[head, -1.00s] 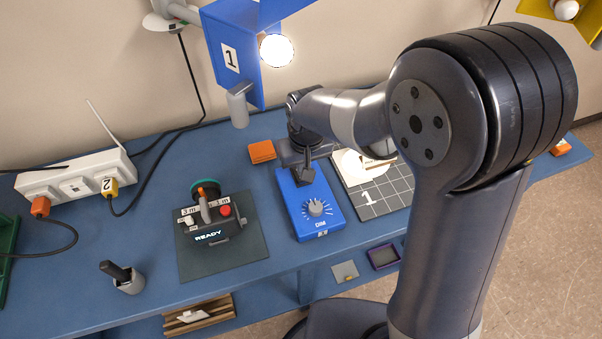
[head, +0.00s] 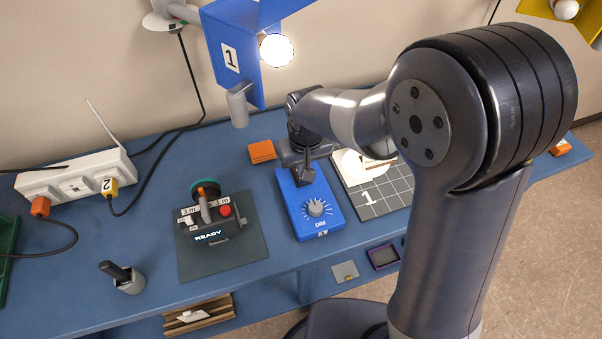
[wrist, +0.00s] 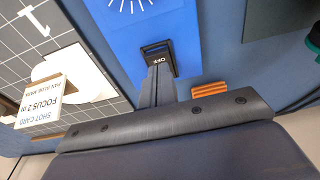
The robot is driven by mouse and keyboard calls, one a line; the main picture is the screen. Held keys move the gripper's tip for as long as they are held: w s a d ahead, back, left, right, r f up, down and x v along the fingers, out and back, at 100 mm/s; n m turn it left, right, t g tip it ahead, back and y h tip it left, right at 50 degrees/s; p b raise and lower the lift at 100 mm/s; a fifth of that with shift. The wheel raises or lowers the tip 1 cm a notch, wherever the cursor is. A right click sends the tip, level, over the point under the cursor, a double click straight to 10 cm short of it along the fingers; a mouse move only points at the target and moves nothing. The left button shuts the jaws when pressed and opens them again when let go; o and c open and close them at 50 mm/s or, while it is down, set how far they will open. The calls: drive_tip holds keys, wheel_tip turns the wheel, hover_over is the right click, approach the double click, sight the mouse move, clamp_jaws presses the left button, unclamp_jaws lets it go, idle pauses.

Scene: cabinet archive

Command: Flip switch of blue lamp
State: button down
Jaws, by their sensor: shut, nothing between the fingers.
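The blue lamp (head: 233,58), marked 1, hangs at the top of the head view with its bulb (head: 277,50) glowing white. A blue box (head: 311,207) with a grey dial marked DIM lies on the bench below it. At the box's far end is a black rocker switch (wrist: 157,49), reading OFF in the wrist view. My gripper (head: 305,178) is shut and empty, pointing down at that end of the box. In the wrist view its fingertips (wrist: 158,70) are right at the switch and overlap its edge. I cannot tell whether they touch it.
A grid board (head: 378,205) marked 1 with white items lies right of the box. A control unit (head: 210,220) showing READY sits on a dark mat to the left. Orange blocks (head: 262,151) lie behind. A white power strip (head: 75,180) stands at far left.

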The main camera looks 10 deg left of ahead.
drive_tip(key=shift+f+b, duration=0.7)
drive_tip(key=shift+f, duration=0.25)
idle(0.3)
drive_tip(key=shift+r, duration=0.1)
drive_tip(key=shift+r+p, duration=2.6)
drive_tip(key=shift+r, duration=0.85)
drive_tip(key=shift+f, duration=0.15)
wheel_tip(320, 180, down, 7)
drive_tip(key=b, duration=0.5)
drive_tip(key=shift+r, duration=0.2)
drive_tip(key=shift+r, duration=0.1)
